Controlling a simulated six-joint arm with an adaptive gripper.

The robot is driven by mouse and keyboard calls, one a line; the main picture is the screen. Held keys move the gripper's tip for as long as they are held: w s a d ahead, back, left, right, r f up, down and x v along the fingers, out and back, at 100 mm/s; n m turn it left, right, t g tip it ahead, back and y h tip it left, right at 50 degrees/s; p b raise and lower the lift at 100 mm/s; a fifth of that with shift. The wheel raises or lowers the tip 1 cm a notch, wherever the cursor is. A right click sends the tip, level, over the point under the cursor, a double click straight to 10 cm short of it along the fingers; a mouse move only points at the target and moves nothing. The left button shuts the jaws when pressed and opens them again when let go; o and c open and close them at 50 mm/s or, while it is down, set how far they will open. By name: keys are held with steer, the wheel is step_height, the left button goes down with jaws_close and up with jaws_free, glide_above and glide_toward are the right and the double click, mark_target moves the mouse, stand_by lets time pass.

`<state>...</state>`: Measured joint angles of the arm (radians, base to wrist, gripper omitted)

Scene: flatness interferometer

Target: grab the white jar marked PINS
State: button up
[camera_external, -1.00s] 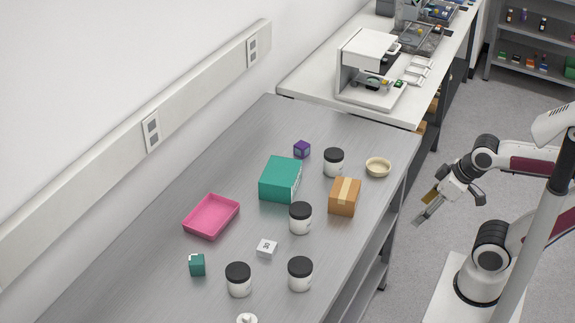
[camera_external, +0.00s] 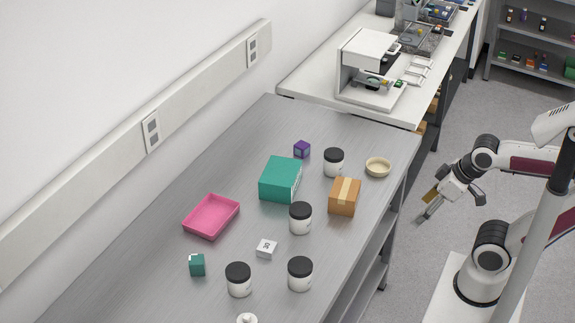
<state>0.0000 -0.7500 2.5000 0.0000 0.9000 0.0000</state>
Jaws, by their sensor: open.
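Several white jars with black lids stand upright on the grey table. One jar (camera_external: 334,162) is at the back, near the cream bowl. Another jar (camera_external: 300,218) is in the middle, beside the cardboard box. Two more stand at the front, a left jar (camera_external: 239,280) and a right jar (camera_external: 300,274). Any labels are too small to read, so I cannot tell which is marked PINS. My gripper (camera_external: 433,208) is open and empty, off the right edge of the table and apart from all jars.
A teal box (camera_external: 281,179), a cardboard box (camera_external: 345,197) and a cream bowl (camera_external: 378,167) stand among the jars. A pink tray (camera_external: 211,217), white block (camera_external: 267,249), small teal box (camera_external: 197,265) and purple cube (camera_external: 302,149) are also there. The table's left side is clear.

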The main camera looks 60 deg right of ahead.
steer(key=shift+w, duration=0.1)
steer(key=w+d+n+t+h, duration=0.15)
steer(key=w+d, duration=0.35)
steer(key=w, duration=0.7)
steer(key=w+d+n+t+h, duration=0.1)
steer(key=w+d+t, duration=0.3)
steer(key=w, duration=0.7)
steer(key=n+y, duration=0.5)
steer(key=y, duration=0.5)
glide_toward(309, 207)
steer(key=w+a+f, duration=0.1)
steer(key=w, duration=0.3)
steer(key=shift+s+a+f+y, duration=0.1)
steer(key=shift+a+f+y, duration=0.15)
steer(key=shift+a+f, duration=0.3)
steer(key=shift+a+r, duration=0.1)
steer(key=shift+x, duration=1.3)
